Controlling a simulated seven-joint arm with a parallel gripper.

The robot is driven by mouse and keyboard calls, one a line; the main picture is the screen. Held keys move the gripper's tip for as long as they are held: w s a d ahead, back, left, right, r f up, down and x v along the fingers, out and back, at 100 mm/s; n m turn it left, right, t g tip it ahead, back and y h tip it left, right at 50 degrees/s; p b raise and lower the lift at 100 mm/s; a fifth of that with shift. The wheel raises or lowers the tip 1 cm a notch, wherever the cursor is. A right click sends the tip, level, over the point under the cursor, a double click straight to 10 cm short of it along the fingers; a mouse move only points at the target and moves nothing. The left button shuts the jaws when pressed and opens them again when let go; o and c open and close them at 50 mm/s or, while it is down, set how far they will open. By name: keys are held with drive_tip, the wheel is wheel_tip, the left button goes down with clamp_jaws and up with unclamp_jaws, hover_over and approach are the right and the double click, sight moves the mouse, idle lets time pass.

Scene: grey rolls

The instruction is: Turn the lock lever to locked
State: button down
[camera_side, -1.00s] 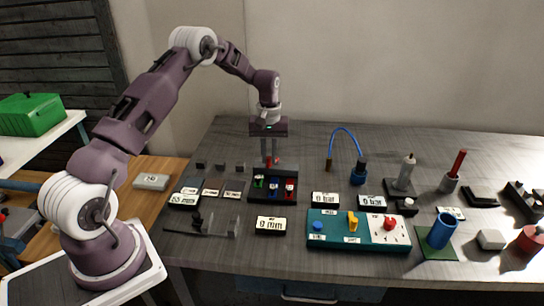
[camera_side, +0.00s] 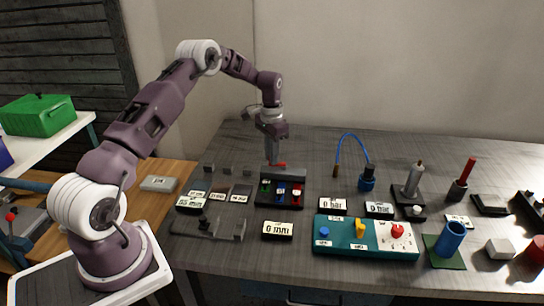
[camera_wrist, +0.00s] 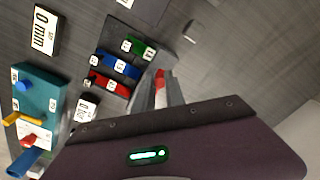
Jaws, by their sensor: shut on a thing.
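The lock lever appears to be a small red-ended lever (camera_side: 283,165) at the back edge of a black block (camera_side: 264,200) with green, blue and red pieces. In the wrist view the red end (camera_wrist: 160,74) shows between the fingers, with a white part below it. My gripper (camera_side: 272,162) points down at the lever from above and is shut on it. It also shows in the wrist view (camera_wrist: 161,88). The fingers hide much of the lever, and I cannot read a lock mark.
A teal panel (camera_side: 330,250) with blue, yellow and red controls stands front right of the block. A "0 mm" display (camera_side: 277,231) lies in front. Small grey blocks stand to the left. A blue hose (camera_side: 350,135) arches at the right. The table behind the gripper is clear.

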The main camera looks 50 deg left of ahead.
drive_tip(key=shift+w+a+m, duration=0.25)
drive_tip(key=shift+a+m, duration=0.05)
drive_tip(key=shift+m, duration=0.6)
drive_tip(key=c, duration=1.4)
unclamp_jaws()
wheel_tip(320, 180, up, 7)
drive_tip(key=shift+r, duration=0.1)
